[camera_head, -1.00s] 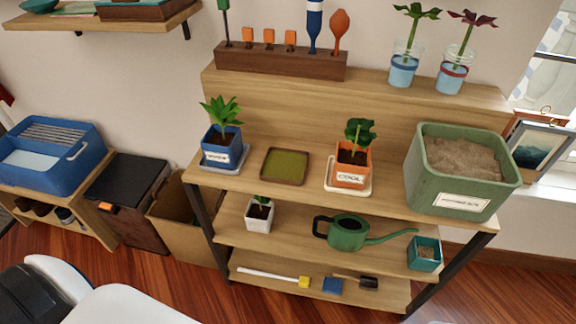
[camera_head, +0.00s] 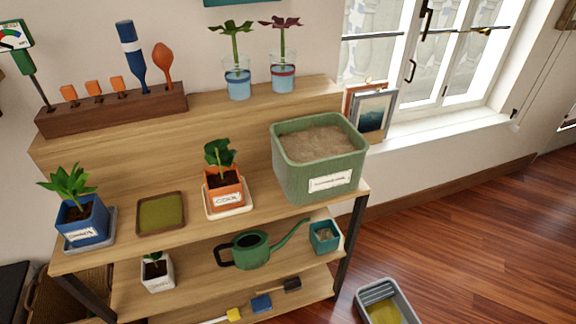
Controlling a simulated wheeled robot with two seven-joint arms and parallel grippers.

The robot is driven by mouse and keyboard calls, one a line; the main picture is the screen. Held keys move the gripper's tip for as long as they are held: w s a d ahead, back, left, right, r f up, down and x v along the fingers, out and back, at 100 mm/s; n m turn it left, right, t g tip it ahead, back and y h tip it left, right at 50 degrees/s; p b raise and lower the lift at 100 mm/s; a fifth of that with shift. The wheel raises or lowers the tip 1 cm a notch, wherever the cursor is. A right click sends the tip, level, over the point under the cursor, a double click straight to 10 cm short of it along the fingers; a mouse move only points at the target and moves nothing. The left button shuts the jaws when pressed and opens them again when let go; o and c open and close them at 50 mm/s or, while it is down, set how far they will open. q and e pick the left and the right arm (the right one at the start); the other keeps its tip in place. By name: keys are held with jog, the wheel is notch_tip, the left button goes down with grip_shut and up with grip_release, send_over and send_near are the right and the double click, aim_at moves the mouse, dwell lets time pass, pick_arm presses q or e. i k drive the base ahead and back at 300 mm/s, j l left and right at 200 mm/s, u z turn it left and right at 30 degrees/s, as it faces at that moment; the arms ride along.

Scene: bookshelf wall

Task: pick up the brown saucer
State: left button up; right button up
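The brown saucer (camera_head: 161,213) is a square dish with a brown rim and an olive-green inside. It lies flat on the upper board of the wooden shelf (camera_head: 190,228). It stands between the blue pot (camera_head: 83,220) on its left and the orange pot (camera_head: 224,188) on its right, apart from both. Nothing covers it. Neither of my grippers shows in the head view.
The blue pot stands on a grey-blue saucer and the orange pot on a cream one. A large green planter (camera_head: 320,182) fills the board's right end. A green watering can (camera_head: 251,250) is below. A grey tray (camera_head: 384,302) lies on the floor at right.

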aim_at(164, 212)
jog(key=z, duration=1.35)
jog(key=u, duration=2.2)
